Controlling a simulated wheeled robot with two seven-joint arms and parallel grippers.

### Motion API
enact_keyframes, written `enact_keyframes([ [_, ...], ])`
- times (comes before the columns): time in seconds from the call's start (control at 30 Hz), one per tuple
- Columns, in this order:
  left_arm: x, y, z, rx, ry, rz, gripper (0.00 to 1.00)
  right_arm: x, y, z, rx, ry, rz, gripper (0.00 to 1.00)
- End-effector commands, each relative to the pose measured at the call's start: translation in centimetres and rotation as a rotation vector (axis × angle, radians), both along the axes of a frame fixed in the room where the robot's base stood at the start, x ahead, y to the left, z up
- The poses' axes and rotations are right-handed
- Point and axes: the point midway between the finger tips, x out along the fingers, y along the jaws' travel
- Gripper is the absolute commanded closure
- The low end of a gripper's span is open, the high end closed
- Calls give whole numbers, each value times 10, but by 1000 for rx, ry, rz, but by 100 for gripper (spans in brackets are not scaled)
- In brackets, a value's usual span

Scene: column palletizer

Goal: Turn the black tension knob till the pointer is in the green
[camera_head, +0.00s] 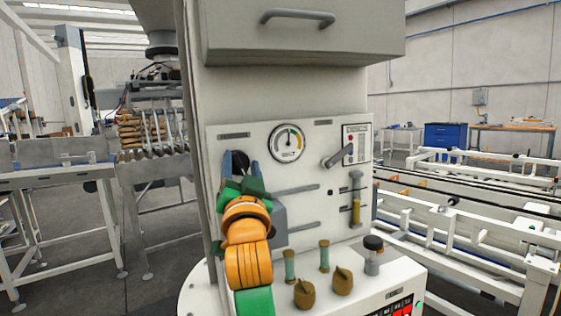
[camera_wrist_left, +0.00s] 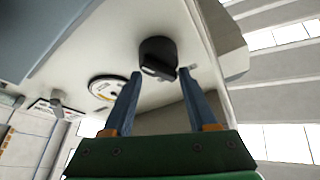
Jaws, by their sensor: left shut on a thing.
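The black tension knob (camera_head: 240,161) sits on the upper left of the pale machine panel, partly hidden by my left gripper. My left gripper (camera_head: 241,163) has its two blue fingers on either side of the knob and is shut on it. In the left wrist view the knob (camera_wrist_left: 157,55) shows between the fingertips of the gripper (camera_wrist_left: 160,74). The round gauge (camera_head: 288,143) is just right of the knob, with coloured marks including green. Its dark pointer looks near upright; its exact place against the green is too small to tell.
Brown knobs (camera_head: 343,281) and a black-topped post (camera_head: 373,250) stand on the console below. A cabinet with a bar handle (camera_head: 298,18) overhangs the panel.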

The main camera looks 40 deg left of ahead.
Motion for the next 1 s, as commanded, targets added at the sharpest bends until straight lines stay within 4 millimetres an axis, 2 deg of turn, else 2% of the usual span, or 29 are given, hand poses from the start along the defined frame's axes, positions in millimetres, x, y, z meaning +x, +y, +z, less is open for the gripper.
enact_keyframes([
  [0.1, -4, 4, 0, -1, -1, 17, 97, 0, 0, 0, 0, 0, 0, 48],
  [0.13, -3, 4, 0, -1, -1, 17, 34, 0, 0, 0, 0, 0, 0, 48],
  [0.23, -3, 4, -1, -1, 2, 15, 8, 0, 0, 0, 0, 0, 0, 48],
  [0.47, -4, 1, -3, 1, 1, 15, 8, 0, 0, -3, 0, 0, 0, 48],
  [0.8, -57, -51, -20, 37, -6, 74, 8, 0, 3, -34, 2, 0, -1, 48],
  [1.0, -66, -58, -18, 40, -13, 80, 8, 0, 3, -34, 1, 0, -1, 48],
])
